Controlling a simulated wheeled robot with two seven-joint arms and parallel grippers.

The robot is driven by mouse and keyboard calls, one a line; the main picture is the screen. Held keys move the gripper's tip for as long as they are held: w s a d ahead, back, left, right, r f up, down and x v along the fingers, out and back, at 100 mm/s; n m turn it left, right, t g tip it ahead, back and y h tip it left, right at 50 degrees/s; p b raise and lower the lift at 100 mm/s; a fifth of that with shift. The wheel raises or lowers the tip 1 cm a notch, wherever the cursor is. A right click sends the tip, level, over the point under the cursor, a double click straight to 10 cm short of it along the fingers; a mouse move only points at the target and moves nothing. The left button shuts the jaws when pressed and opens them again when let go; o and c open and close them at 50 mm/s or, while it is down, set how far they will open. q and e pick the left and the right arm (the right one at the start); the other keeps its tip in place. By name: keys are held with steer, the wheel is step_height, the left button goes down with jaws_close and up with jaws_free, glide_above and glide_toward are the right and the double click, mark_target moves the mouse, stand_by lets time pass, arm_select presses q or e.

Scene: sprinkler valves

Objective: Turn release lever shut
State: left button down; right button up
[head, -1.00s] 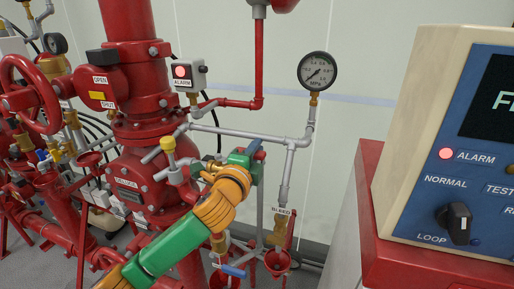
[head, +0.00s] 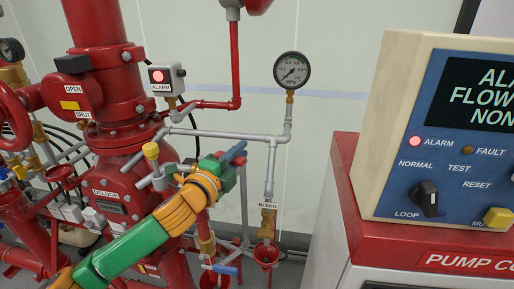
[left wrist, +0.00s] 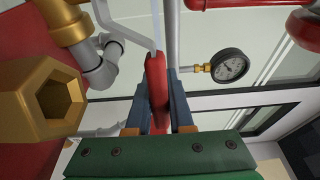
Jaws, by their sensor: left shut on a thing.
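The release lever (left wrist: 157,85) is a red handle, seen in the left wrist view between the two blue fingers of my left gripper (left wrist: 158,108). The fingers are shut on it. In the head view my left gripper (head: 234,153) is beside the red deluge valve (head: 120,172), at the grey pipework. The gripper and orange wrist hide most of the lever there, so its exact angle is hard to tell. My right gripper is not in view.
A pressure gauge (head: 292,70) stands on a grey pipe right of the gripper. A yellow-capped valve (head: 151,150) is close on the left. A blue-handled valve (head: 222,269) is below. The pump control panel (head: 440,130) stands at the right with its alarm lamp lit.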

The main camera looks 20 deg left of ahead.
mark_target(230, 164)
arm_select(q)
steer(key=shift+s+d+m+h, duration=0.1)
steer(key=shift+s+m+h, duration=0.55)
steer(key=shift+h, duration=0.45)
steer(key=shift+w, duration=0.1)
steer(key=c, duration=0.8)
jaws_free()
steer(key=b+v, duration=0.4)
steer(key=b, duration=0.1)
steer(key=b+v, duration=0.2)
steer(key=b, duration=0.1)
steer(key=shift+s+a+f, duration=0.25)
steer(key=shift+a+f, duration=0.05)
steer(key=shift+a, duration=0.1)
steer(key=shift+s+d+r+b, duration=0.15)
steer(key=shift+d+r+b, duration=0.1)
steer(key=shift+b, duration=0.15)
steer(key=shift+s+r, duration=0.1)
steer(key=shift+r, duration=0.05)
